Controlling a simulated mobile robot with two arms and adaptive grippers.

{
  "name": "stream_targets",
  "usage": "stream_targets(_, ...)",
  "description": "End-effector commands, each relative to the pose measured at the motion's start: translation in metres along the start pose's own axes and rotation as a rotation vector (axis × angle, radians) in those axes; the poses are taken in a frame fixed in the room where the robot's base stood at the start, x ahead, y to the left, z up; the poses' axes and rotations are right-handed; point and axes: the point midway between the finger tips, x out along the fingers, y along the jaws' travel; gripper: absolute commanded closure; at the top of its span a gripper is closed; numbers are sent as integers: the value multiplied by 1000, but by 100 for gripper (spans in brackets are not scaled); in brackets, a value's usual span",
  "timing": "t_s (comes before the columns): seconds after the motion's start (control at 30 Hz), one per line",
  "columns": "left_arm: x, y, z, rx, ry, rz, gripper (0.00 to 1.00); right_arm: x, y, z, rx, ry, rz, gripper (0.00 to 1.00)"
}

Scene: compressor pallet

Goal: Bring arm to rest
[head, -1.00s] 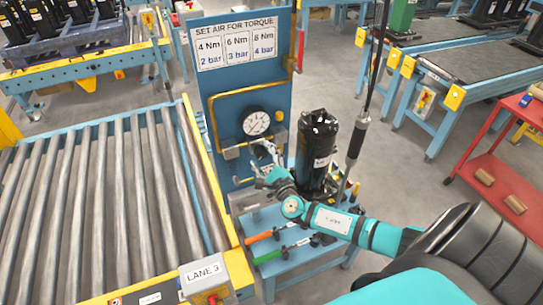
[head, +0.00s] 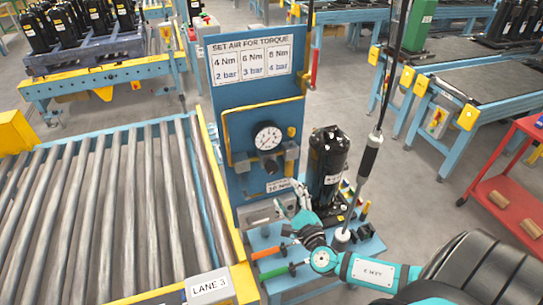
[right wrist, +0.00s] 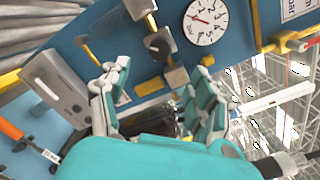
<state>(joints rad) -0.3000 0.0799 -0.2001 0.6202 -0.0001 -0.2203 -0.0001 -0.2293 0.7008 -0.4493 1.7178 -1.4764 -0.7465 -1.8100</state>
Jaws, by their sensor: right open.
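My right gripper (head: 292,205) is open and empty in front of the blue torque panel (head: 228,110), below its round white pressure gauge (head: 267,137). In the right wrist view its two fingers (right wrist: 158,105) stand apart with nothing held between them. The gauge also shows there (right wrist: 206,22), beyond the fingers. A black knob (head: 271,165) sits under the gauge, clear of the fingers. My right arm reaches in from the lower right. My left gripper is not in view.
A black compressor (head: 326,165) stands just right of my gripper, with a hanging tool (head: 369,157) beside it. Orange and green handled tools (head: 270,252) lie on the blue stand (head: 300,287). A roller conveyor (head: 90,215) fills the left. A red cart (head: 505,190) is far right.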

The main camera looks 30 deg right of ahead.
Motion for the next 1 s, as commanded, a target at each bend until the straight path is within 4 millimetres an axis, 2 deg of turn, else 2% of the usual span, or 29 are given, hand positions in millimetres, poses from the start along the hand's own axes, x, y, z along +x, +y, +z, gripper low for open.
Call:
stream_targets(0.23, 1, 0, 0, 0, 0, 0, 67, 0, 2, -4, 10, 8, 3, 37)
stream_targets(0.33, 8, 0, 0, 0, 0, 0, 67, -1, 16, -27, 82, 63, 18, 37)
stream_targets(0.37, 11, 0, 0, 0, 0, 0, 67, -3, 23, -39, 123, 92, 24, 37)
stream_targets(0.47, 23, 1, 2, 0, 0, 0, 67, -12, 55, -93, 319, 231, 44, 37)
stream_targets(0.6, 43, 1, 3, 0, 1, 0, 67, -41, 113, -180, 689, 483, 24, 37)
stream_targets(0.67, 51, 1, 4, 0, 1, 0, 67, -60, 139, -214, 853, 593, -8, 37)
stream_targets(0.8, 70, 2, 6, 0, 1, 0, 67, -115, 203, -284, 1242, 846, -143, 37)
stream_targets(0.87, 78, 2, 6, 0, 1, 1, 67, -142, 231, -309, 1409, 950, -230, 37)
stream_targets(1.0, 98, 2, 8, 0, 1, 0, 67, -214, 298, -354, 1793, 1174, -513, 37)
